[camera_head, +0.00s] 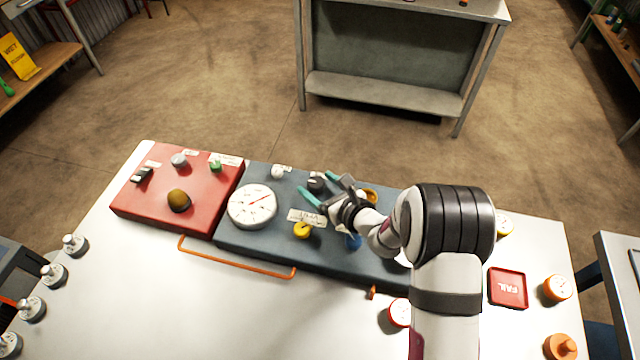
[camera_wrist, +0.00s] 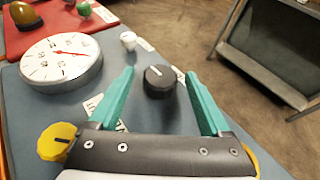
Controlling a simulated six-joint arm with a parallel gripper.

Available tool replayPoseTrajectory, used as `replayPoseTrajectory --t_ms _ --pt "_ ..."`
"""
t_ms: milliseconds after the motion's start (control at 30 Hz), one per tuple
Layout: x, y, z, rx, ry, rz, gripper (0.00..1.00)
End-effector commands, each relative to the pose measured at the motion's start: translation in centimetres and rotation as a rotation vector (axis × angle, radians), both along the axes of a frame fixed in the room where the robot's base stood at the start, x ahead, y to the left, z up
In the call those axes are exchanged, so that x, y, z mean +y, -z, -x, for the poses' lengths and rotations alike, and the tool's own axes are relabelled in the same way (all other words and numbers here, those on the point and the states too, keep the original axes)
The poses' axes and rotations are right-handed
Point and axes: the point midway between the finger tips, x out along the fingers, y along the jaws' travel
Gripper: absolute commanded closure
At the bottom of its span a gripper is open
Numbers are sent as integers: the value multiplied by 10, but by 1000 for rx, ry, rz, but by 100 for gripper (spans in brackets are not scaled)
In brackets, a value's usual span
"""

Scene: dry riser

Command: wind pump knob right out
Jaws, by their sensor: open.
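A black round knob (camera_head: 316,184) with a white pointer line stands on the blue-grey panel (camera_head: 228,239). In the wrist view the black knob (camera_wrist: 159,81) sits between and slightly beyond the two teal fingers of my gripper (camera_wrist: 158,73), apart from both. My gripper (camera_head: 317,182) is open and empty, reaching over the panel from the right. I cannot read a label that names the pump knob. Part of the panel is hidden behind my arm.
A white dial gauge (camera_head: 252,206) is left of the black knob. A yellow knob (camera_head: 302,230), a small white knob (camera_head: 277,172) and a blue knob (camera_head: 354,242) stand nearby. A red panel (camera_head: 140,206) adjoins on the left. An orange rail (camera_head: 235,262) runs along the front.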

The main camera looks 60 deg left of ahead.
Motion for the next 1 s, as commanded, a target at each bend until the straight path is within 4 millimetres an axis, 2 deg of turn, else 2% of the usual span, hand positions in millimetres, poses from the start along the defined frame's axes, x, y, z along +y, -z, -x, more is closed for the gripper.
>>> replayPoseTrajectory --t_ms 200,233,667,1000 --pt "1 0 0 1 0 0 18" --pt "0 0 0 1 0 0 22" --pt "0 0 0 0 0 -1 99" --pt "0 0 -2 0 -51 -1 100"
